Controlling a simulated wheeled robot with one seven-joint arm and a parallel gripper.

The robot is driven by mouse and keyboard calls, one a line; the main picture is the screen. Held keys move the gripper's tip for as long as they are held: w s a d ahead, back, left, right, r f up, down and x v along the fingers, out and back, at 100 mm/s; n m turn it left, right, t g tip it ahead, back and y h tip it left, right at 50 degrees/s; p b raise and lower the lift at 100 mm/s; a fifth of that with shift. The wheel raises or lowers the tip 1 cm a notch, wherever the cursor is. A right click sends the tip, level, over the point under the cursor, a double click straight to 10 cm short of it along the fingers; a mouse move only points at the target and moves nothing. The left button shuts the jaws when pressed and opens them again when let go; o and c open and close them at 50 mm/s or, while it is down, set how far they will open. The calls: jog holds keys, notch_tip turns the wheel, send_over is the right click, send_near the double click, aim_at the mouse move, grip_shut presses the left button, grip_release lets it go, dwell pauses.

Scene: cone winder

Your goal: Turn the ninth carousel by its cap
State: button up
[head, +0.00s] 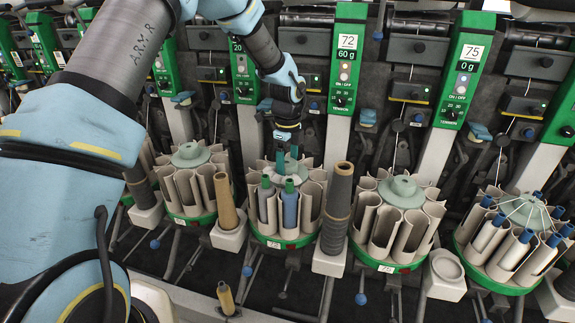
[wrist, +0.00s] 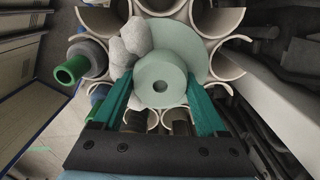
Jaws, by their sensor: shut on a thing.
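My gripper (head: 287,158) reaches down onto the middle carousel (head: 300,238), which has a green rim and beige pockets, in the head view. In the wrist view, the two green fingers of my gripper (wrist: 161,90) stand on either side of the pale green cap's (wrist: 160,68) raised round hub and are shut on it. The fingers and wrist hide much of this cap in the head view. Its number plate is too small to read surely, so I cannot tell whether it is the ninth carousel.
Two bobbins with green tube ends (head: 290,205) stand in the front pockets. A tan cone (head: 226,200) and a dark cone (head: 337,208) flank the carousel closely. Other carousels (head: 395,225) stand either side, with winder panels (head: 345,60) behind.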

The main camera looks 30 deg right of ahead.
grip_shut()
jog(key=shift+n, duration=0.4)
jog(key=n+b, duration=0.1)
jog(key=n, duration=0.3)
jog(key=shift+n+b, duration=0.4)
jog(key=n+b, duration=0.1)
jog(key=n, duration=0.4)
jog(key=shift+w, duration=0.1)
jog(key=n+b, duration=0.1)
jog(key=n, duration=0.5)
jog(key=shift+n, duration=0.4)
jog(key=n, duration=0.6)
jog(key=shift+w+b, duration=0.1)
jog(key=shift+b, duration=0.25)
jog(key=shift+n, duration=0.4)
jog(key=o, duration=1)
grip_release()
